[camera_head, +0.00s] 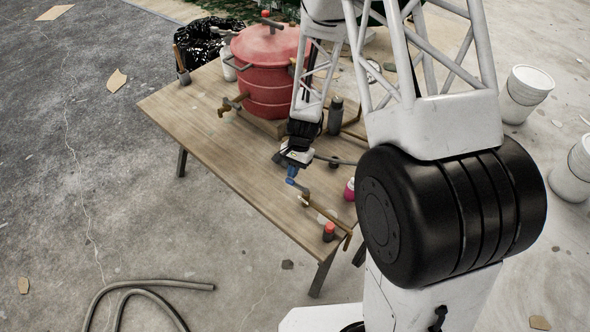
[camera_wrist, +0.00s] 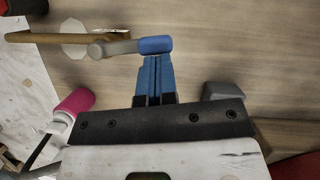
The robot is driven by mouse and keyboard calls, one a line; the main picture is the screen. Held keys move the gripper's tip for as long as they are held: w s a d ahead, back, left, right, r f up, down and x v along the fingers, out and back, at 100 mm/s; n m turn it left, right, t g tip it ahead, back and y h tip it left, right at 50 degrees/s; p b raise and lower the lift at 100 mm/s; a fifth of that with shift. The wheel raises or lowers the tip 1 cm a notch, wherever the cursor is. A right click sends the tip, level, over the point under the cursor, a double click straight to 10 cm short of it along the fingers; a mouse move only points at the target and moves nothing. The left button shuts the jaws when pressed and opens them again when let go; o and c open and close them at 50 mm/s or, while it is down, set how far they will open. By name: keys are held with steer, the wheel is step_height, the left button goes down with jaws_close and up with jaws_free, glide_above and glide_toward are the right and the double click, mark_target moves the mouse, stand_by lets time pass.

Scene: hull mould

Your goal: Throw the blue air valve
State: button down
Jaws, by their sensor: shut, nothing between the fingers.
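The blue air valve (camera_wrist: 155,45) shows in the wrist view as a short blue grip with a grey end, beside a brass pipe (camera_wrist: 55,36). In the head view its small handle (camera_head: 298,186) is at the end of the brass pipe (camera_head: 326,215) on the wooden table. My gripper (camera_wrist: 153,58) has blue fingers, shut together with nothing between them. Its tips are right at the side of the blue grip; I cannot tell whether they touch it. In the head view my gripper (camera_head: 292,172) points down, low over the table, and partly hides the valve.
A red pressure pot (camera_head: 267,75) stands at the back of the wooden table (camera_head: 205,125). A dark bottle (camera_head: 335,115), a pink bottle (camera_head: 349,190) and a red-capped bottle (camera_head: 329,232) stand near my arm. The table's left half is mostly clear. A hose (camera_head: 150,290) lies on the floor.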

steer(key=s+a+n, duration=0.1)
steer(key=n, duration=0.1)
steer(key=s+a+n+h, duration=0.1)
steer(key=n, duration=0.1)
steer(key=shift+g+h, duration=0.3)
steer(key=shift+g, duration=0.1)
steer(key=s+n+t+h, duration=0.1)
steer(key=s+n+h, duration=0.3)
steer(key=n, duration=0.7)
steer(key=shift+s+a+n, duration=0.35)
steer(key=shift+s+n, duration=0.05)
steer(key=shift+s, duration=0.95)
steer(key=w+a+r, duration=0.5)
steer(key=r, duration=0.4)
steer(key=shift+w+r, duration=0.2)
steer(key=shift+w, duration=0.15)
